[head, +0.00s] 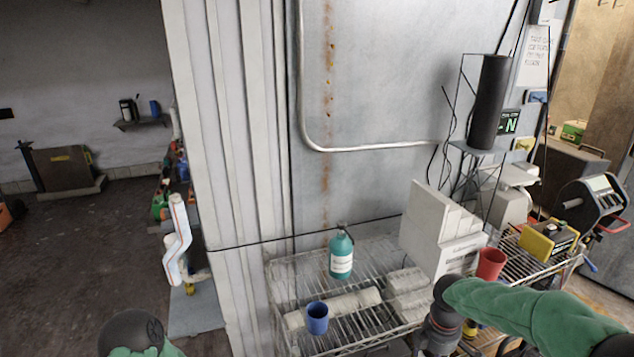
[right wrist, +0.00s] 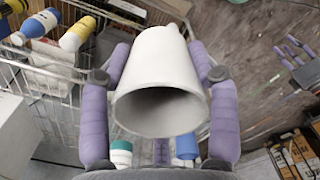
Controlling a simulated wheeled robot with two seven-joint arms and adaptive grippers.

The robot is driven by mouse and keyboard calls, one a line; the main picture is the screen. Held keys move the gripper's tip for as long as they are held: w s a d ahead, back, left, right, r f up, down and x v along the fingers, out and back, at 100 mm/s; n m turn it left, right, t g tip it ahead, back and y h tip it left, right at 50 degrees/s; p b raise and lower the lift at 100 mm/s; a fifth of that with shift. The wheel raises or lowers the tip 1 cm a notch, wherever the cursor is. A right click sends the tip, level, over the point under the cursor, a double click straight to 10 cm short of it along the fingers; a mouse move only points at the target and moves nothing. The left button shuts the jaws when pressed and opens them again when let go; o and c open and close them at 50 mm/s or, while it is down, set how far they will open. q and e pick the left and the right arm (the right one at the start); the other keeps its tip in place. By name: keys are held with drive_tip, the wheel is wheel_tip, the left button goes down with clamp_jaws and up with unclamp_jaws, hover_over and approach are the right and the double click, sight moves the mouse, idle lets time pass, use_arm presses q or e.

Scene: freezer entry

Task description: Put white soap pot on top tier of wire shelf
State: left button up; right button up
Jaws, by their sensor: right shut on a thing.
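The white soap pot (right wrist: 160,75) is in the right wrist view, tilted with its wide dark opening toward the camera. My right gripper (right wrist: 160,80) has its two purple fingers shut on the pot's sides. In the head view my right forearm reaches down past the bottom edge; the gripper and pot are out of that frame. The wire shelf (head: 374,341) stands at bottom centre in the head view. My left gripper is out of view.
Another wire rack (head: 517,257) at right holds a red cup (head: 491,264) and a yellow device (head: 537,247). A metal wall rises behind the shelf. Bare wire shows between the items.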

drive_tip(key=s+a+f+m+b, duration=0.1)
drive_tip(key=a+f+m+b, duration=0.1)
drive_tip(key=a+f+m, duration=0.2)
drive_tip(key=s+a+f+m+b, duration=0.1)
drive_tip(key=a+f+m+b, duration=0.1)
drive_tip(key=a+f+m, duration=0.3)
drive_tip(key=shift+a+f+m, duration=0.25)
drive_tip(key=shift+f+m, duration=2.05)
drive_tip(key=shift+m, duration=0.7)
